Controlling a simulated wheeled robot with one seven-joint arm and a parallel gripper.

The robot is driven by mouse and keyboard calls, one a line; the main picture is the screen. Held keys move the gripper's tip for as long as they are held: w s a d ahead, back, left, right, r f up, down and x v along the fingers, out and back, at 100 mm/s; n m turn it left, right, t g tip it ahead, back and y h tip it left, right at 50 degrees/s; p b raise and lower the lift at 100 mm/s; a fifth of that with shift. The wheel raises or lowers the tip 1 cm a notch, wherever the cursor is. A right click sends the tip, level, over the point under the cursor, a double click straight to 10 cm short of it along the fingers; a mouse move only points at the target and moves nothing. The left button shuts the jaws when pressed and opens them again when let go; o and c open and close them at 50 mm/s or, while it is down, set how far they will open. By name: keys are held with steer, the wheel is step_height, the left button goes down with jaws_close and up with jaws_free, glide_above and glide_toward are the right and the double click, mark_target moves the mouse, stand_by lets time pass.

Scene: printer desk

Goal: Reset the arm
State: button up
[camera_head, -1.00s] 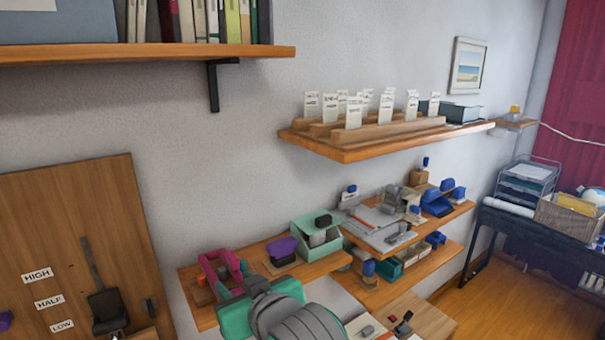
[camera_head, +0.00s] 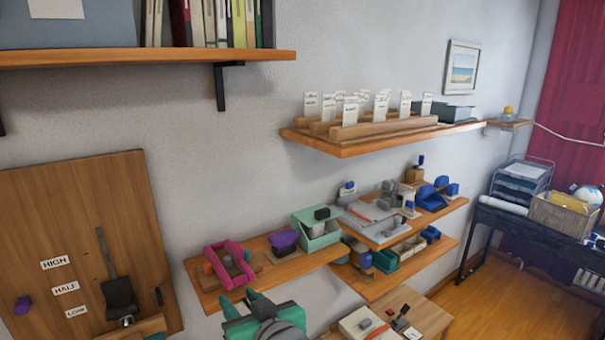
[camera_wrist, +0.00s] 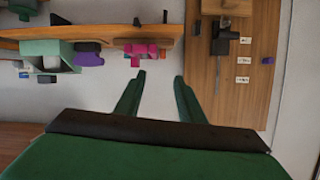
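My gripper (camera_head: 268,312) shows at the bottom centre of the head view, in front of the lower shelf with the pink frame. In the wrist view its two green fingers (camera_wrist: 159,78) stand apart, with only pale wall between their tips. It is open and holds nothing. Most of my arm is outside the head view.
A wooden shelf (camera_head: 283,268) carries a pink frame (camera_head: 231,264), a purple object (camera_head: 283,240) and a mint box (camera_head: 317,230). A wooden board (camera_head: 85,200) with a dark lever (camera_head: 118,290) and HIGH, HALF and LOW labels is at left. A card shelf (camera_head: 370,141) juts out above.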

steer(key=s+d+f+m+t+h, duration=0.15)
steer(key=s+f, duration=0.25)
steer(key=f, duration=0.4)
steer(key=s+d+f+m+t+h, duration=0.1)
steer(key=s+d+f+m+h, duration=0.15)
steer(key=f, duration=0.65)
steer(key=s+d+f+m+t+h, duration=0.1)
steer(key=s+d+f+m, duration=0.15)
steer(key=s+f, duration=0.4)
steer(key=s+d+f+h, duration=0.1)
steer(key=s+d+f, duration=0.2)
steer(key=s, duration=0.9)
steer(key=s+d+f+n+h, duration=0.1)
steer(key=s+d+f+h, duration=0.1)
steer(key=s, duration=1.1)
steer(key=shift+s+d+f, duration=0.15)
steer(key=shift+d+f, duration=0.3)
steer(key=shift+f, duration=0.35)
